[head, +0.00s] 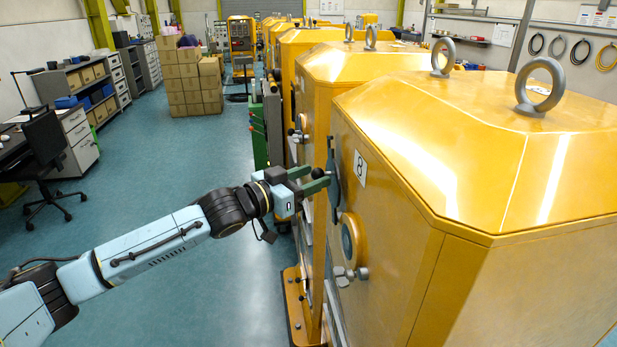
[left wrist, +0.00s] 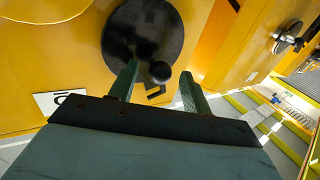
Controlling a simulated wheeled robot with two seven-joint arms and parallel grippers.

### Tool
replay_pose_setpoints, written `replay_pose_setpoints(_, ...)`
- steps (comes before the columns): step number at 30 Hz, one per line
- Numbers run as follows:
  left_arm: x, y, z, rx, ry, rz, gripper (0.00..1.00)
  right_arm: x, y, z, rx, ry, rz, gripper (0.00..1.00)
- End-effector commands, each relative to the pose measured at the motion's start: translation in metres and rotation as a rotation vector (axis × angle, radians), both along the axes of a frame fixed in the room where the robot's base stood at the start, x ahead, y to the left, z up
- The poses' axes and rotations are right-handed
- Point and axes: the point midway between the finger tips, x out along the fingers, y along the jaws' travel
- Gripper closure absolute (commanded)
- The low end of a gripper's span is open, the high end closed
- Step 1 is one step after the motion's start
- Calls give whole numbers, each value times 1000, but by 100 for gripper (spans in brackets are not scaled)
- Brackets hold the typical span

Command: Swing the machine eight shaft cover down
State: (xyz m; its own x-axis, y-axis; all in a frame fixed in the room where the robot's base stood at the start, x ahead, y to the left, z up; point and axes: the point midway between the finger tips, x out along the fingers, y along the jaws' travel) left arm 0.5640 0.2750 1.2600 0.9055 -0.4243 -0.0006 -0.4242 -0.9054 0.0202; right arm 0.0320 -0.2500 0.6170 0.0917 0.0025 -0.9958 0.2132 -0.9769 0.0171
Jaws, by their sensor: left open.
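Machine eight (head: 470,150) is the nearest yellow cabinet, with an "8" label (head: 360,168) on its side. Its shaft cover (head: 334,185) is a dark plate seen nearly edge-on, above a round port (head: 352,240) that is uncovered. In the left wrist view the cover (left wrist: 145,28) is a dark disc with a black ball knob (left wrist: 160,72). My left gripper (head: 317,177) is at the cover, with open green fingers. In the wrist view the knob lies between the fingertips (left wrist: 158,82); I cannot tell whether they touch it. My right gripper is out of view.
Bolt-like metal fittings (head: 348,274) stick out below the port. More yellow machines (head: 310,60) stand in a row behind. A yellow base frame (head: 300,305) is on the floor beside the machine. The blue floor (head: 190,160) to the left is open, with stacked cartons (head: 188,80) farther back.

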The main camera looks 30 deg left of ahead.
Motion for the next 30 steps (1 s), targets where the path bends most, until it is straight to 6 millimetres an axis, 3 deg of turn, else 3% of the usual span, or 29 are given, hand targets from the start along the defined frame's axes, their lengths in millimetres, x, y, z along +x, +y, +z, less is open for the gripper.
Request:
replay_pose_setpoints(3, 0, 0, 0, 0, 0, 0, 52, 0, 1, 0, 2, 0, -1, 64)
replay_pose_setpoints(14, 0, 0, 0, 0, 0, 0, 99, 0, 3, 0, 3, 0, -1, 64)
replay_pose_setpoints(30, -8, -7, -1, 55, -77, -4, 100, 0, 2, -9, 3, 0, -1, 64)
